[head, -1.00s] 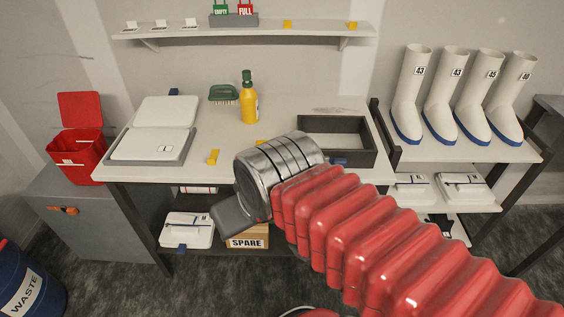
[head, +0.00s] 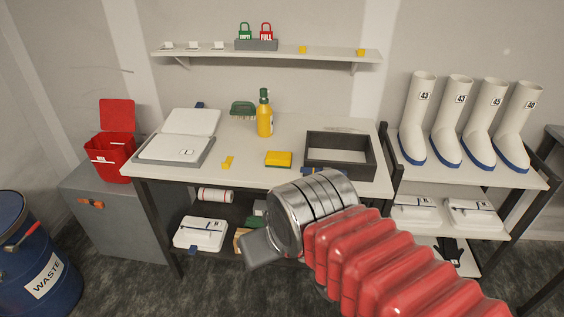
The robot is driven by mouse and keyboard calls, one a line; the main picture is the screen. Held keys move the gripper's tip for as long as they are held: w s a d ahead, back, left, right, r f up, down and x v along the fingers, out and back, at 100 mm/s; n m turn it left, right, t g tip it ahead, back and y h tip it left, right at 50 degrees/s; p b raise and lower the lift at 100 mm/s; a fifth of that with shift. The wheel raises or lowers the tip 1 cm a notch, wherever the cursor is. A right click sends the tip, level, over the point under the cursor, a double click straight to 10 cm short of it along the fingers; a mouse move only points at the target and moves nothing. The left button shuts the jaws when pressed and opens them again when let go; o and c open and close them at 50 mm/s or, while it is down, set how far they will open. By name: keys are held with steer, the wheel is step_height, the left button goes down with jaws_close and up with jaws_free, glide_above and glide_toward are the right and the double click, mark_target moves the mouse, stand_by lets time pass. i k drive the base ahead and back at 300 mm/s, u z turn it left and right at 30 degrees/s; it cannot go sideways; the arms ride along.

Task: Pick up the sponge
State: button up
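The sponge (head: 278,158) is a yellow block with a dark layer along its lower edge. It lies flat on the white bench top (head: 330,122), between a small yellow piece (head: 228,162) and the dark open tray (head: 313,164). My gripper (head: 258,249) is at the end of my red-sleeved arm, below and in front of the sponge in the picture, apart from it. Only a grey block-like part of it shows past the metal wrist. Its fingertips cannot be made out, and I see nothing held.
A white open case (head: 178,149) is at the left of the bench. White boots (head: 455,105) stand on a rack at right. Bench top around the sponge is mostly clear.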

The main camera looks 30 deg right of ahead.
mark_target(276, 160)
steer(key=z, duration=0.6)
steer(key=i, duration=1.15)
steer(key=z, duration=1.8)
steer(key=k, duration=0.65)
